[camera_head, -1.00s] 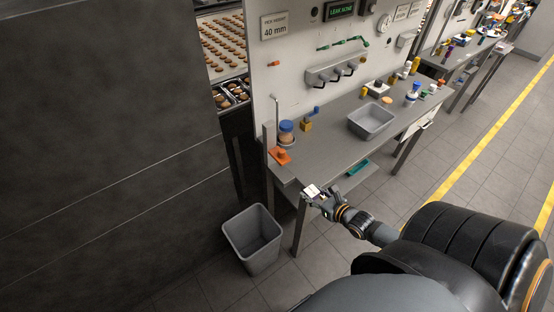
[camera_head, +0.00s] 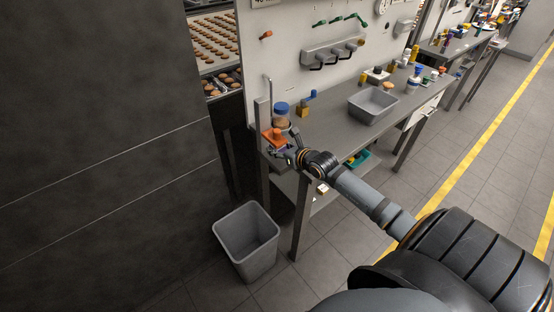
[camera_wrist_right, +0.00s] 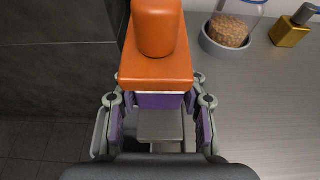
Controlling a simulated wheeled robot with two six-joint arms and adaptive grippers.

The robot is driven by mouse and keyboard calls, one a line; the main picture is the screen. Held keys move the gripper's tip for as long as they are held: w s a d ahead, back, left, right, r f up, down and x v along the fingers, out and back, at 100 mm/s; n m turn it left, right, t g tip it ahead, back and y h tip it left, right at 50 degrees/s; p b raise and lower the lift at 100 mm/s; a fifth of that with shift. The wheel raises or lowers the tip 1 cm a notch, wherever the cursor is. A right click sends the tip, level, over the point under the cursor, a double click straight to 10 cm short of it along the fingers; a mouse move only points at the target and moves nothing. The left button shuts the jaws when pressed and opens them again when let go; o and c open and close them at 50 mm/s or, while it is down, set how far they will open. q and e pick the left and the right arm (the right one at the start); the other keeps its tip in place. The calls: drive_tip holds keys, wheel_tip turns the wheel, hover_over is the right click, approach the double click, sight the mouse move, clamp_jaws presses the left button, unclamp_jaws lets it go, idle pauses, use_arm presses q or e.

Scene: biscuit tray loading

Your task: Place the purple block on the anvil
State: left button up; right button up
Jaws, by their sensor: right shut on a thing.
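My right gripper (camera_head: 284,152) is at the near left corner of the workbench, beside an orange piece (camera_head: 274,137) with a round knob. In the right wrist view, the right gripper (camera_wrist_right: 160,110) is shut on the purple block (camera_wrist_right: 158,101), seen as a purple face with a pale top edge. The orange piece (camera_wrist_right: 155,67) covers the rest of the block in that view; I cannot tell whether they touch. A grey block-like part (camera_wrist_right: 160,125) shows between the fingers. I cannot tell for certain which part is the anvil. My left gripper is not in view.
A blue-lidded jar (camera_head: 281,115) and a yellow-and-blue item (camera_head: 305,105) stand close behind the gripper. A grey bin (camera_head: 370,105) is farther right on the workbench (camera_head: 335,125). An open waste bin (camera_head: 246,242) stands on the floor below.

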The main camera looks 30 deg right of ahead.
drive_tip(key=shift+w, duration=0.2)
drive_tip(key=shift+w+f+b, duration=0.15)
drive_tip(key=shift+f+b, duration=0.15)
drive_tip(key=shift+f, duration=1.45)
drive_tip(key=shift+f, duration=0.1)
drive_tip(key=o, duration=1.3)
